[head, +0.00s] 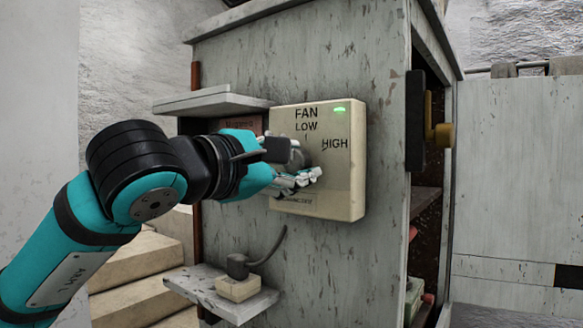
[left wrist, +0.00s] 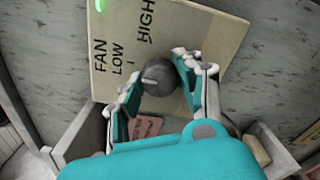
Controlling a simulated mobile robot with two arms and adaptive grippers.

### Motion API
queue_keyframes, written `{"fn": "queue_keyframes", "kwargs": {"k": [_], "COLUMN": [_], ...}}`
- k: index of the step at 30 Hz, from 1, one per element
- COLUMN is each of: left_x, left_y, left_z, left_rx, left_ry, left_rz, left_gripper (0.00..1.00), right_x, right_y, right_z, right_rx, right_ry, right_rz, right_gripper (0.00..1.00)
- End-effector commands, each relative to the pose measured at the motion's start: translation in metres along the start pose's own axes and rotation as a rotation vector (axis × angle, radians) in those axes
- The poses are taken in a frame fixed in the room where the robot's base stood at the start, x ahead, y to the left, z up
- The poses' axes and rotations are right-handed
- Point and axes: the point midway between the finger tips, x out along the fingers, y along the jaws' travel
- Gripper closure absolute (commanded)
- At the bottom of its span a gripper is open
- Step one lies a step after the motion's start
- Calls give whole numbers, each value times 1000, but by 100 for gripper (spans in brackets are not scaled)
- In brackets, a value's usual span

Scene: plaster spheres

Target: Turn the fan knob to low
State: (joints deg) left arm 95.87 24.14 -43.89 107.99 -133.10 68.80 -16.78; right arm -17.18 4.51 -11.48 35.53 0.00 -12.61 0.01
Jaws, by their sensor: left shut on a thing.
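The fan control box (head: 343,185) is a cream panel marked FAN, LOW and HIGH, with a lit green light at its top. It also shows turned sideways in the left wrist view (left wrist: 205,32). The round grey knob (left wrist: 160,72) sits between the two fingers of my left gripper (head: 305,163). The gripper is shut on it, one finger on each side. A pale line on the knob points roughly towards the LOW side; its exact alignment with the mark is unclear. In the head view my fingers hide much of the knob and the panel's left part. My right gripper is not in view.
The box is fixed to a worn grey cabinet side (head: 385,200). A grey shelf (head: 215,103) juts out above my wrist. A lower shelf (head: 220,297) holds a small block with a dark plug and cable. The cabinet is open at right.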

Motion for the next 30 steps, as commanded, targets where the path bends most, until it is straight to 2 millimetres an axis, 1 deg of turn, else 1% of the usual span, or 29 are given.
{"fn": "queue_keyframes", "kwargs": {"k": [11,12,15,17,26,29,30], "left_x": [0,0,0,0,-2,-12,-18], "left_y": [-1,-1,-1,-1,0,0,1], "left_z": [0,0,0,0,0,0,0], "left_rx": [3,2,2,2,2,2,2], "left_ry": [0,0,0,0,0,-1,-1], "left_rz": [-2,-2,-2,-2,0,1,1], "left_gripper": [97,61,48,41,41,41,41], "right_x": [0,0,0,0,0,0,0], "right_y": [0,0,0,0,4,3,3], "right_z": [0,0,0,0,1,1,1], "right_rx": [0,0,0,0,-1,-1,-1], "right_ry": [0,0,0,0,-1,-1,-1], "right_rz": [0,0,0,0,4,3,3], "right_gripper": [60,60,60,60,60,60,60]}}
